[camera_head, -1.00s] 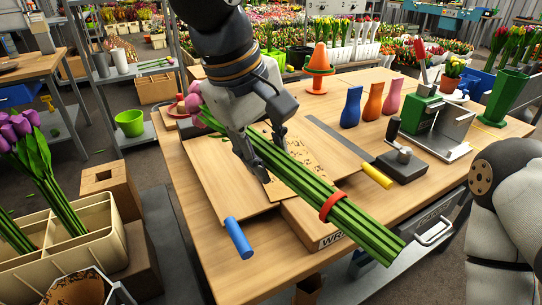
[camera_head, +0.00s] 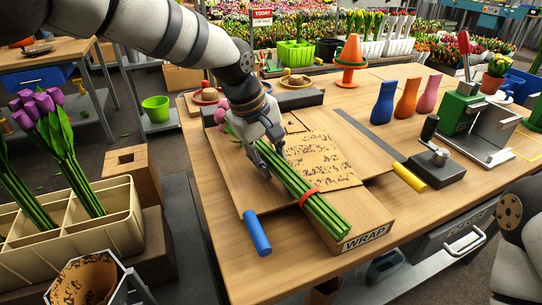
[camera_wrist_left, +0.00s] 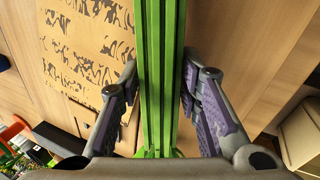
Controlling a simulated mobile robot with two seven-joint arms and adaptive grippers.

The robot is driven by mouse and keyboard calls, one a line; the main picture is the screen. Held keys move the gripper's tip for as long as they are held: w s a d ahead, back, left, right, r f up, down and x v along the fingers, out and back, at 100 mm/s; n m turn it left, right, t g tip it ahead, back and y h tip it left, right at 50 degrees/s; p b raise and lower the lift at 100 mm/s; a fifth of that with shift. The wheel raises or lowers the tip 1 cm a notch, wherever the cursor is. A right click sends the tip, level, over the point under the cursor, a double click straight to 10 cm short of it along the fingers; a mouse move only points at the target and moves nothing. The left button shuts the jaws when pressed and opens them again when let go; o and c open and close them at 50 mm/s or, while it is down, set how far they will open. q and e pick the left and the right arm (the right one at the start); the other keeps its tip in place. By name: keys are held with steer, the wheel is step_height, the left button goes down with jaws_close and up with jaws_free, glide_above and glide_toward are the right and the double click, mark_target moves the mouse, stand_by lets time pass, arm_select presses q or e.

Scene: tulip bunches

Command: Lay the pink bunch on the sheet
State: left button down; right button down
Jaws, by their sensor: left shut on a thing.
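The pink bunch has long green stems (camera_head: 328,214) and a red band (camera_head: 310,194); its pink heads (camera_head: 222,108) lie up and left, partly behind my arm. My left gripper (camera_head: 271,164) is shut around its stems, which also run between the fingers in the left wrist view (camera_wrist_left: 162,75). The sheet (camera_head: 322,160) is brown paper with dark print, lying right beside and partly under the stems; it shows left of them in the left wrist view (camera_wrist_left: 75,45). Whether the bunch touches it, I cannot tell. My right gripper is out of view.
A wooden block marked WRAP (camera_head: 367,236) lies under the stem ends. A blue cylinder (camera_head: 257,233) is left of them, a yellow cylinder (camera_head: 409,176) and black-handled tool (camera_head: 431,155) right. Purple tulips (camera_head: 50,120) stand in a cream crate (camera_head: 100,235). The front table strip is clear.

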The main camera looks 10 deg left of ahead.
arm_select(q)
steer(key=shift+r, duration=0.1)
steer(key=c, duration=1.2)
jaws_free()
steer(key=shift+f, duration=0.3)
steer(key=v, duration=1.2)
steer(key=shift+w+d+r, duration=0.1)
steer(key=shift+w+r, duration=0.1)
steer(key=shift+r, duration=0.05)
